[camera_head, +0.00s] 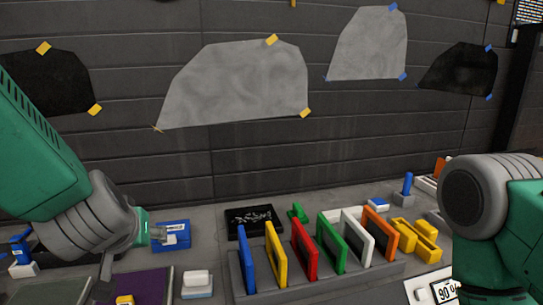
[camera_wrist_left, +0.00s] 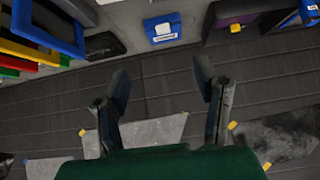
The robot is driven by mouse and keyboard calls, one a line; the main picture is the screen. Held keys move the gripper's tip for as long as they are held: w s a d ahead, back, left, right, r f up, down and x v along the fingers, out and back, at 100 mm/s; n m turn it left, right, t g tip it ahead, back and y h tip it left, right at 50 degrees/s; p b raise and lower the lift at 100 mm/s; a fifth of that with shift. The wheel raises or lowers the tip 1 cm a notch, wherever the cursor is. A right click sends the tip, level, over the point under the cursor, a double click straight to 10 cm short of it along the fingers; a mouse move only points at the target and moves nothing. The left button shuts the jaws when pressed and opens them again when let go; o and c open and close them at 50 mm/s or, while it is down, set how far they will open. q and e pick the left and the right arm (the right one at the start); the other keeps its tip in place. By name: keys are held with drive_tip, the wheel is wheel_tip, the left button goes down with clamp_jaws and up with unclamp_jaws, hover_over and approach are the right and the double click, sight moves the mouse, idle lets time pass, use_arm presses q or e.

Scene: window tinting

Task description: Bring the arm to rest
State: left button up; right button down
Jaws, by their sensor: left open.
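My left arm (camera_head: 60,165) comes in from the left in the head view, its wrist above the back left of the workbench. My left gripper (camera_wrist_left: 163,80) shows in the left wrist view with its two fingers wide apart and nothing between them. A blue and white box (camera_head: 171,236) lies on the bench just right of that wrist; it also shows beyond the fingers in the wrist view (camera_wrist_left: 162,28). My right arm (camera_head: 490,205) is folded at the right edge of the head view, and its gripper is out of the picture.
A rack (camera_head: 300,284) of upright coloured frames stands mid-bench. A black tray (camera_head: 254,220) is behind it, yellow blocks (camera_head: 414,240) to its right. A white block (camera_head: 197,283) and purple sheet (camera_head: 149,285) lie front left. Film sheets (camera_head: 245,82) hang on the dark wall.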

use_arm(q)
drive_tip(key=s+a+f+m+g, duration=0.15)
drive_tip(key=s+f, duration=0.25)
drive_tip(key=f, duration=0.4)
drive_tip(key=s+a+f+g, duration=0.2)
drive_tip(key=s+f, duration=0.3)
drive_tip(key=f, duration=0.3)
drive_tip(key=s+a+f+g, duration=0.15)
drive_tip(key=s+f, duration=0.25)
drive_tip(key=f, duration=0.4)
drive_tip(key=s+f+g+h, duration=0.1)
drive_tip(key=s+f+g, duration=0.1)
drive_tip(key=s+f, duration=0.55)
drive_tip(key=s+f+g+h, duration=0.15)
drive_tip(key=s+f, duration=0.25)
drive_tip(key=s, duration=0.6)
wheel_tip(320, 180, down, 9)
drive_tip(key=w+m+b, duration=0.2)
drive_tip(key=b, duration=0.8)
drive_tip(key=shift+d, duration=0.15)
use_arm(e)
wheel_tip(320, 180, down, 10)
use_arm(q)
drive_tip(key=shift+w, duration=0.1)
use_arm(e)
drive_tip(key=shift+s+f, duration=0.1)
